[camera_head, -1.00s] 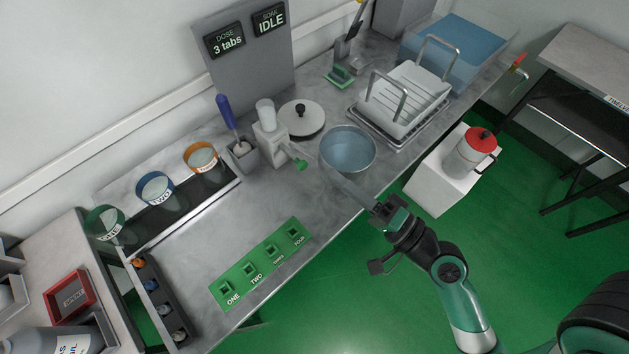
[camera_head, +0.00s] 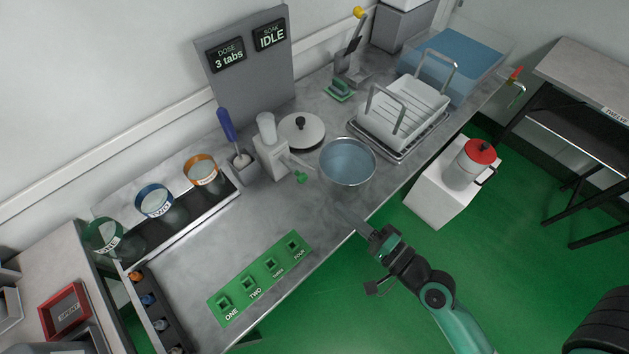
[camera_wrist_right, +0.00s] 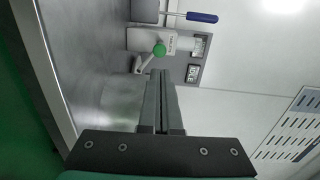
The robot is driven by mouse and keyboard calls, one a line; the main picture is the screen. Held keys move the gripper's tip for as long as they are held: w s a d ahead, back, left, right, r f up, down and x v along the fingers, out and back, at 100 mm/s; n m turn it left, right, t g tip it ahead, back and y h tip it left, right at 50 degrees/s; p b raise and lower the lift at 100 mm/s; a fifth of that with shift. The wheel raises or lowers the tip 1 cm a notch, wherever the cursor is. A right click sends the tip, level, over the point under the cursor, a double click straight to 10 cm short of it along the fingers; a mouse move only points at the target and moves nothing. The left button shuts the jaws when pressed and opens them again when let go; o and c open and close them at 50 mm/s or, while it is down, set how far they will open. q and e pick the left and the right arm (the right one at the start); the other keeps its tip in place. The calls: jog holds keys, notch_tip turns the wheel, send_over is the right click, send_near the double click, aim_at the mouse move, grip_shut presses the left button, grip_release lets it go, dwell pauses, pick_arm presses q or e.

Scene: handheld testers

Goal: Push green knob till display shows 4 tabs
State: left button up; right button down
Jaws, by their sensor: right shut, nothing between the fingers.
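The green knob (camera_head: 300,177) sits at the end of a short arm on the white dispenser (camera_head: 268,150). The knob also shows in the right wrist view (camera_wrist_right: 159,50), just beyond the fingertips. The dose display (camera_head: 227,54) on the grey panel reads "3 tabs". My right gripper (camera_head: 340,207) is shut and empty over the counter's front edge, in front of the knob and apart from it. It also shows in the right wrist view (camera_wrist_right: 158,76), its fingers together and pointing towards the dispenser. My left gripper is not in view.
A metal pot (camera_head: 347,163) stands just right of the knob. A blue-handled tool (camera_head: 227,125) stands in a holder on the left. A lid (camera_head: 301,131) lies behind. A green numbered plate (camera_head: 260,279) lies at the front left. The counter between is clear.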

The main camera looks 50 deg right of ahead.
aim_at(305, 179)
jog(key=w, duration=0.9)
jog(key=shift+w+d+f, duration=0.2)
jog(key=shift+w+d, duration=0.05)
jog(key=shift+d, duration=0.1)
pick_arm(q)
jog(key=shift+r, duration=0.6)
